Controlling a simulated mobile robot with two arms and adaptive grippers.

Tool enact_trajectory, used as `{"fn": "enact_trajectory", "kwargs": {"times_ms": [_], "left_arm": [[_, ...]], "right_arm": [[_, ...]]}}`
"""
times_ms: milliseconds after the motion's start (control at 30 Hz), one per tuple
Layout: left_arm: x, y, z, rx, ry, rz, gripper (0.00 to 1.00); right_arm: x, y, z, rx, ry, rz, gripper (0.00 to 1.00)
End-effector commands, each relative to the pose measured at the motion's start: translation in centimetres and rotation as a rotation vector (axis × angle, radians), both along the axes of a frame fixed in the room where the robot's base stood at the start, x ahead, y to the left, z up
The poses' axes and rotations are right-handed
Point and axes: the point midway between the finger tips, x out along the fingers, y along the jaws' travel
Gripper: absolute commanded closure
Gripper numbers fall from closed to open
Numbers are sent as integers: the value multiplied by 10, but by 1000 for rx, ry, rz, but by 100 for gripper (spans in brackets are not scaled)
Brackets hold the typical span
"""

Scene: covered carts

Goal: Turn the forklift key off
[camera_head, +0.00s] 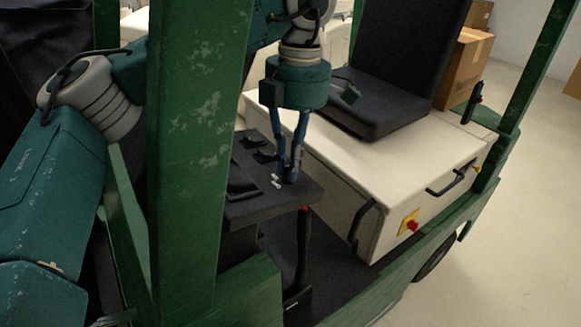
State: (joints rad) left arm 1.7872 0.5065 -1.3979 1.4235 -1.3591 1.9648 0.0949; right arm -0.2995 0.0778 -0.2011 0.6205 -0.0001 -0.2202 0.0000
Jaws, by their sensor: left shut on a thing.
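My left gripper (286,178) points down at the dark control panel (306,190) of the green and cream forklift. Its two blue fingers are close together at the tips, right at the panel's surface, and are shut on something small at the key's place. The key itself is hidden between the fingertips, so I cannot tell which way it is turned. Small white marks (277,181) show on the panel beside the fingertips. My right gripper is out of view.
A thick green post (190,150) stands between my left arm's links. The black seat (385,100) is behind the gripper. A red-tipped lever (304,245) stands below the panel. A red button on a yellow plate (410,223) is on the cream body. Floor at right is clear.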

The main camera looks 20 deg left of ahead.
Motion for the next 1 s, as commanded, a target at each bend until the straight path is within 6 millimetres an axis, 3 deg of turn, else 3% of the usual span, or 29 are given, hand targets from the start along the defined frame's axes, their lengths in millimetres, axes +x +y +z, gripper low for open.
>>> {"fn": "enact_trajectory", "kwargs": {"times_ms": [400,967,1000], "left_arm": [[0,0,1,34,-31,200,100],[0,1,2,39,-35,235,100],[0,1,2,38,-35,235,86]], "right_arm": [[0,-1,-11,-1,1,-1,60],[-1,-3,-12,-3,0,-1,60],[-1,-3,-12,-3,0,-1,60]]}}
